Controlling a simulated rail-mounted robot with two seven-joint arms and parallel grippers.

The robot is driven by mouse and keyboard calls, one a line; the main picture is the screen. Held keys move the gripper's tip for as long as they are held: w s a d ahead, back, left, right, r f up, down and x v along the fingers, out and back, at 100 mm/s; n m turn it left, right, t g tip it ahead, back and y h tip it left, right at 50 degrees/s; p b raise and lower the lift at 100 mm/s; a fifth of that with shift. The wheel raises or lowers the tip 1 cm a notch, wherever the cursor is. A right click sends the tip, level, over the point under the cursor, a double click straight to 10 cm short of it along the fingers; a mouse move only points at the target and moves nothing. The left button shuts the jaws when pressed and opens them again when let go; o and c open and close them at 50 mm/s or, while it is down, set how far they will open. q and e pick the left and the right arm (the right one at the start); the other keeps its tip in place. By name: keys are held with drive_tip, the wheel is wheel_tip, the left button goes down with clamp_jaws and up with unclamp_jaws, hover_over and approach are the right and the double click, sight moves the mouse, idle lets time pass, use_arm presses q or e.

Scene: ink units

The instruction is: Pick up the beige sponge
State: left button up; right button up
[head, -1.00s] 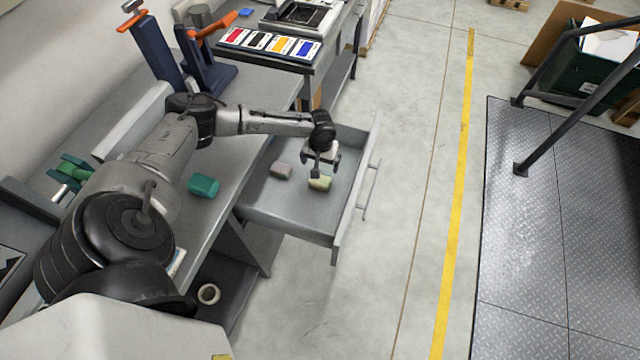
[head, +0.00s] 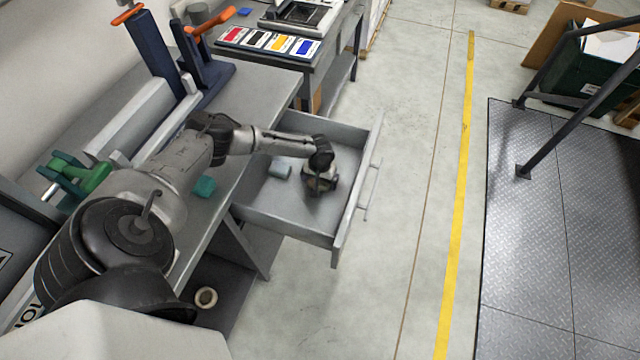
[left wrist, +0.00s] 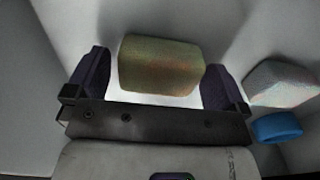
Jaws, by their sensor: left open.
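The beige sponge (left wrist: 160,66) shows in the left wrist view, lying between the two dark fingers of my left gripper (left wrist: 155,84). In the head view my left gripper (head: 319,187) points down into the open drawer (head: 300,218) and hides the sponge. The gripper is open around the sponge. My right gripper is not in view.
A greyish sponge (head: 281,170) lies in the drawer to the left of my gripper; a pale block (left wrist: 285,82) and a blue piece (left wrist: 277,127) show at right in the wrist view. A teal block (head: 204,187) sits on the workbench. The drawer walls surround the gripper.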

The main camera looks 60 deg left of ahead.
use_arm(q)
drive_tip(key=shift+f, duration=0.15)
drive_tip(key=shift+c, duration=0.4)
drive_tip(key=c, duration=0.7)
wheel_tip(320, 180, up, 9)
drive_tip(key=p, duration=0.2)
drive_tip(key=shift+f+p, duration=0.1)
drive_tip(key=shift+p, duration=0.3)
drive_tip(key=shift+r, duration=0.65)
